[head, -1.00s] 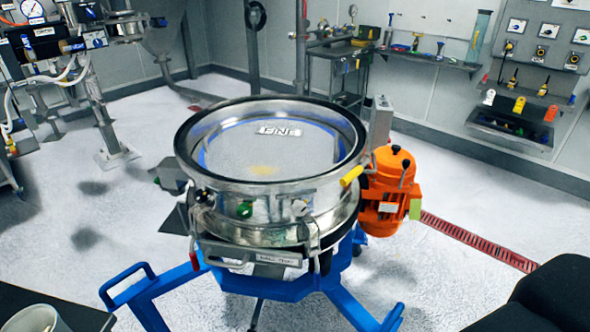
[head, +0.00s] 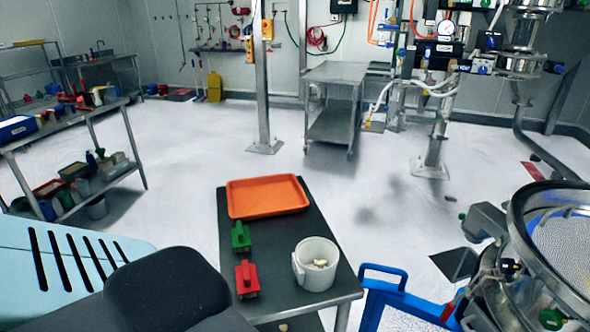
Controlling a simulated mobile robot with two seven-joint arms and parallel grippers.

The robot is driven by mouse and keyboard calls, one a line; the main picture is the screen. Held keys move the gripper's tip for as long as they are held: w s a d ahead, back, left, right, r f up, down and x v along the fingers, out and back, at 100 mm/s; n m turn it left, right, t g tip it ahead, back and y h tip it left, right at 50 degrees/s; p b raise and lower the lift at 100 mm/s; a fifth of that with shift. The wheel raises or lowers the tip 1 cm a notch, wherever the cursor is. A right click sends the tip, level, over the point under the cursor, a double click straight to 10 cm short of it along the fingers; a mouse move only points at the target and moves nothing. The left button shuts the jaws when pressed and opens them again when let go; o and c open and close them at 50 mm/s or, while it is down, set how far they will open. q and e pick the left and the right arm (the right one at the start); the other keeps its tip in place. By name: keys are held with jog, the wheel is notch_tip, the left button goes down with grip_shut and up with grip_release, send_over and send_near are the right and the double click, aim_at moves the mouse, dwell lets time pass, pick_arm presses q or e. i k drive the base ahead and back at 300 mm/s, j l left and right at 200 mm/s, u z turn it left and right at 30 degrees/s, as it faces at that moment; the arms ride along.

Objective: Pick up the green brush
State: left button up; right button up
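The green brush (head: 241,237) sits on a small dark-topped table (head: 285,231) in the lower middle of the head view. It lies just below an orange tray and above a red brush (head: 247,280), apart from both. Neither of my grippers is in view, and nothing touches the green brush.
The orange tray (head: 267,196) lies at the table's far end. A white bucket (head: 316,264) with pale lumps inside stands at its right. The sifter (head: 560,245) with its blue frame (head: 385,292) is to the right. Shelves (head: 75,150) stand at left. The floor beyond the table is open.

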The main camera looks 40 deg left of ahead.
aim_at(241, 237)
jog(key=u, duration=1.9)
